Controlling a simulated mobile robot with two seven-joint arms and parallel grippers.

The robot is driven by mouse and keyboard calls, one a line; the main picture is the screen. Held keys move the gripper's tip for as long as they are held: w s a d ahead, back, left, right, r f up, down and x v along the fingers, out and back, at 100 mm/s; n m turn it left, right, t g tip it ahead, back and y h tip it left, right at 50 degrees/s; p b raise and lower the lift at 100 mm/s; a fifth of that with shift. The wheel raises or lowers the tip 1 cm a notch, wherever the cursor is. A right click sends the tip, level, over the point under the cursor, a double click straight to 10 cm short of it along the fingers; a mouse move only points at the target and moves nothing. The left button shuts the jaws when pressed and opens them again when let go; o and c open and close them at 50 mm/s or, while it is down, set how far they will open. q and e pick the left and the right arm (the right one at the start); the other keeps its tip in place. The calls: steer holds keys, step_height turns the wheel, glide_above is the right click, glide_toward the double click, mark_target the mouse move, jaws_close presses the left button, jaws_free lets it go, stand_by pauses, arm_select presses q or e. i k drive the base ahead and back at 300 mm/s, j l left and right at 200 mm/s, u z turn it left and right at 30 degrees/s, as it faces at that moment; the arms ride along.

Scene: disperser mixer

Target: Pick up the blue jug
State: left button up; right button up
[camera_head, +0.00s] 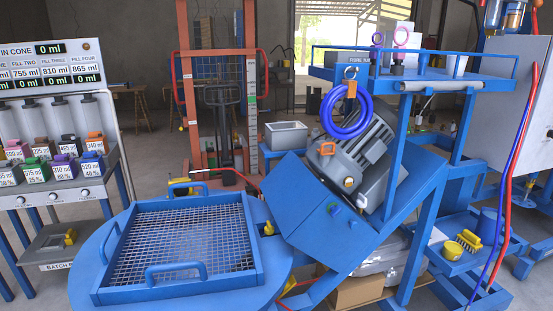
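A small blue container (487,224), which may be the blue jug, stands upright on the low blue shelf at the right. It is partly behind the yellow brush and the hanging hoses, and I cannot make out a handle or spout. Neither of my grippers shows in the head view, so I cannot see their state or how far they are from it.
A yellow brush (468,241) and a yellow cup (452,250) sit beside it. Red and blue hoses (507,185) hang close to its right. A blue mesh tray (185,245) lies on the round table in front. A tilted motor (357,150) fills the middle.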

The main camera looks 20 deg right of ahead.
mark_target(486, 228)
steer(key=z, duration=0.4)
steer(key=i+l+z, duration=0.1)
steer(key=z, duration=0.35)
steer(key=i+z, duration=0.1)
steer(key=z, duration=0.7)
steer(key=i+z, duration=0.1)
steer(key=z, duration=0.3)
steer(key=u, duration=0.3)
steer(key=i+l+u, duration=0.2)
steer(key=i+u, duration=0.2)
steer(key=i+l+u, duration=0.35)
steer(key=i+l, duration=0.2)
steer(key=l, duration=0.15)
steer(key=i+l, duration=0.25)
steer(key=i+l+u, duration=0.1)
steer(key=l, duration=0.3)
steer(key=i+l, duration=0.3)
steer(key=i+l+u, duration=0.1)
steer(key=l, duration=0.35)
steer(key=i, duration=0.1)
